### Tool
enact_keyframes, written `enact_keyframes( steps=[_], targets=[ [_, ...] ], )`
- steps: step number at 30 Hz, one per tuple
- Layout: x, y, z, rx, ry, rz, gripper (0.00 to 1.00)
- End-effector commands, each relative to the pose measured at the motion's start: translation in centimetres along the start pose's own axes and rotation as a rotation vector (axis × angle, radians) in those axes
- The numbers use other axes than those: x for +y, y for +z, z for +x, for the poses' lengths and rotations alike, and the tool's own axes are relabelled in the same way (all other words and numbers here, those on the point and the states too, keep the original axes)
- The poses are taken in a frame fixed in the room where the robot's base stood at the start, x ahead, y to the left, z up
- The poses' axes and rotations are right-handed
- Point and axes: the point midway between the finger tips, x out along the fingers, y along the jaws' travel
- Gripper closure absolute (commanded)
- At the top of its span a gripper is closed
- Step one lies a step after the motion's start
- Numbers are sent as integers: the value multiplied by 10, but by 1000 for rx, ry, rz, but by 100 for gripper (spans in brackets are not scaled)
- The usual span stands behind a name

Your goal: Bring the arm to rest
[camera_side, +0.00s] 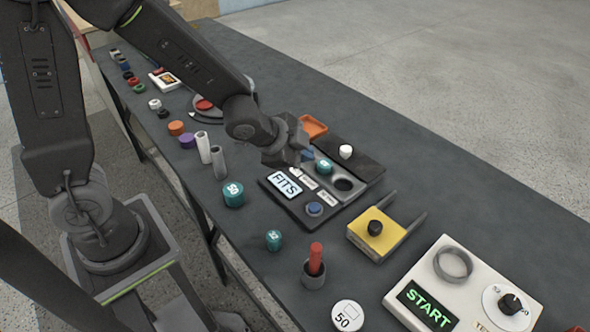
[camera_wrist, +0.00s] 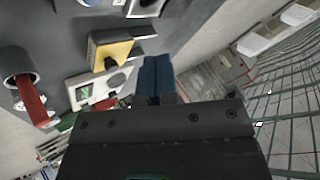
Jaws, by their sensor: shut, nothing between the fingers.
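My gripper (camera_side: 303,156) hangs over the dark table (camera_side: 270,95), near the middle of the side view, just behind the black device with the lit FITS screen (camera_side: 284,184). Its blue fingers are together and empty. In the wrist view the blue fingers (camera_wrist: 155,72) also lie side by side with nothing between them. A teal cylinder (camera_side: 323,167) stands just right of the fingertips in the side view, close to a grey plate with a round hole (camera_side: 345,187). I cannot tell the exact gap between fingers and device.
A yellow block with a black knob (camera_side: 372,240), a red rod in a grey cup (camera_side: 316,260) and a START panel (camera_side: 430,302) stand towards the front. A teal cylinder marked 50 (camera_side: 233,193) and grey tubes (camera_side: 219,162) stand left. An orange tray (camera_side: 312,126) lies behind.

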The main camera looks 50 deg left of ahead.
Motion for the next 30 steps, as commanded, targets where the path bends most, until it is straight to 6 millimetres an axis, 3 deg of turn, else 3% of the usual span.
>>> enact_keyframes(
  steps=[1, 6, 10, 15, 21, 30],
  targets=[
    [-12, -1, -21, -26, -30, -64, 100],
    [-29, 9, -84, -133, -75, -312, 100],
    [-27, 18, -133, -193, -84, -505, 100],
    [-9, 28, -188, -247, -60, -728, 100],
    [12, 35, -223, -281, -21, -871, 100],
    [17, 37, -230, -292, -8, -901, 100]
  ],
)
